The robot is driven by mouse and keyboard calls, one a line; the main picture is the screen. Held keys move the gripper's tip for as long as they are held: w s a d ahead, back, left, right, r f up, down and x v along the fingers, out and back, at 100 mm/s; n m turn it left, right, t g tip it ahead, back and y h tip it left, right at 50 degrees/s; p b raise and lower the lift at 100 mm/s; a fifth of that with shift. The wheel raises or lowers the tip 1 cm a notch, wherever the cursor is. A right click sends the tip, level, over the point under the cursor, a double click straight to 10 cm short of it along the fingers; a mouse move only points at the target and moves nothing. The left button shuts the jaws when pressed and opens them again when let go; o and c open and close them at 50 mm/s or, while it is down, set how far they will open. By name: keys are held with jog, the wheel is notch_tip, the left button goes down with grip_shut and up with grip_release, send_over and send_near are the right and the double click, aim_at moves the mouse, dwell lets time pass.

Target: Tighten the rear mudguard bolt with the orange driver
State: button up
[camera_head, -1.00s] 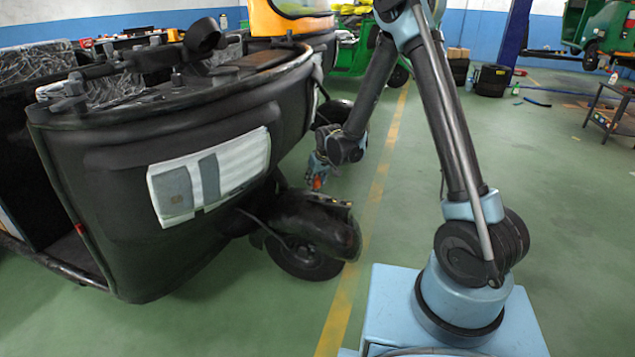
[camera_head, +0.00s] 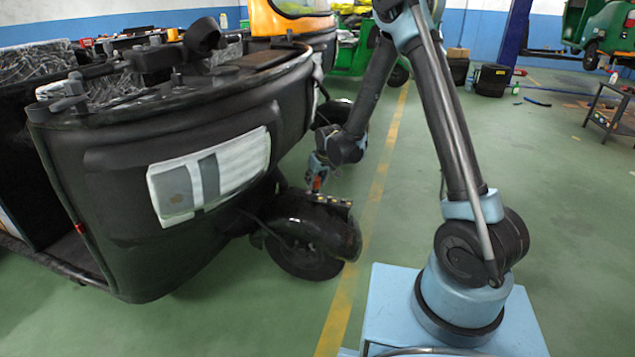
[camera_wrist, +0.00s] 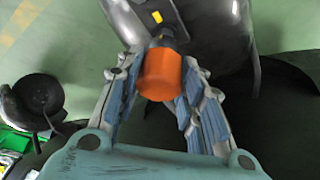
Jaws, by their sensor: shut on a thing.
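My gripper (camera_wrist: 160,92) is shut on the orange driver (camera_wrist: 160,76), seen from its orange handle end in the wrist view. A dark shaft or collar shows beyond the handle, in front of the mudguard (camera_wrist: 205,25). A small yellow mark lies on the mudguard just past it. In the head view my gripper (camera_head: 317,180) is small, just above the black mudguard (camera_head: 325,220) over the wheel, with a bit of the orange driver showing. The bolt itself is hidden or too small to make out, and I cannot tell whether the driver touches it.
The black vehicle body (camera_head: 110,190) fills the left side, close to my arm. The wheel (camera_head: 300,260) stands on the green floor. Open floor with a yellow line (camera_head: 375,190) lies to the right. Stacked tyres (camera_head: 490,80) and a small trolley (camera_head: 607,110) stand farther back.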

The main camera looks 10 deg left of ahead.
jog(key=shift+f, duration=1.2)
dwell(0.3)
